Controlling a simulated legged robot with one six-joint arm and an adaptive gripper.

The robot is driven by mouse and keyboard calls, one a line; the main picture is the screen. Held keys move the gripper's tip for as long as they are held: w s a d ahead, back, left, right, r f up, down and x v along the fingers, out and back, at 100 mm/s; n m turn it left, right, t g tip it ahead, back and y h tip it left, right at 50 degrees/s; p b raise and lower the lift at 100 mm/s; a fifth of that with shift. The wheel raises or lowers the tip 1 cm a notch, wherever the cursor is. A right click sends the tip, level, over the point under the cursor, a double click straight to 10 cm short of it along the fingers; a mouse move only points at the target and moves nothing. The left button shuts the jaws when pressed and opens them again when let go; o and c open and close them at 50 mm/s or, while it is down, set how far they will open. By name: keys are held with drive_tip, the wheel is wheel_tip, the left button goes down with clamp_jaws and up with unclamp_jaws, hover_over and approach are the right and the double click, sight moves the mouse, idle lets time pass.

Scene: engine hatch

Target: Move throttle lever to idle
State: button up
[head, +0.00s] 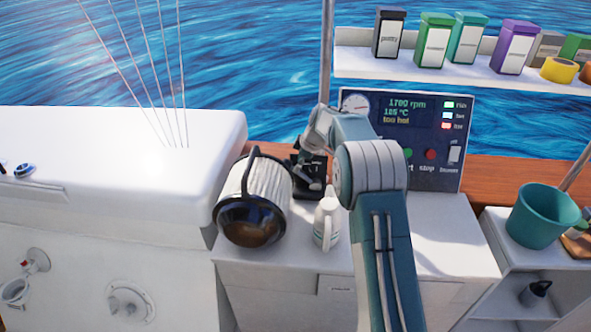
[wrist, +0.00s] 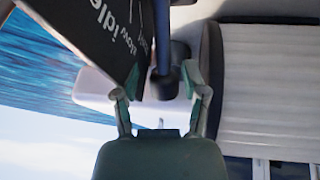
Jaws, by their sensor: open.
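The throttle lever (wrist: 163,45) shows in the wrist view as a dark bluish shaft with black parts at its lower end. Beside it is a black plate (wrist: 100,35) with white lettering; "idle" and "slow" are readable. The lever's position along the scale is unclear.
A ribbed cylinder with a black handle (head: 262,190) stands close left of the throttle unit. A white jug (head: 327,222) stands in front. The instrument panel (head: 425,150) behind reads 1700 rpm, 115 °C and "too hot". A teal bucket (head: 540,217) is at right.

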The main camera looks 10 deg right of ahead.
sight(293, 168)
drive_tip(key=a+f, duration=0.1)
drive_tip(key=w+a+f, duration=0.1)
drive_tip(key=f, duration=0.1)
drive_tip(key=shift+a, duration=0.25)
drive_tip(key=shift+d+f, duration=0.1)
drive_tip(key=shift+f, duration=0.05)
drive_tip(key=shift+d, duration=0.6)
drive_tip(key=shift+c, duration=0.4)
drive_tip(key=c, duration=0.5)
drive_tip(key=shift+a, duration=0.15)
clamp_jaws()
drive_tip(key=shift+a, duration=0.2)
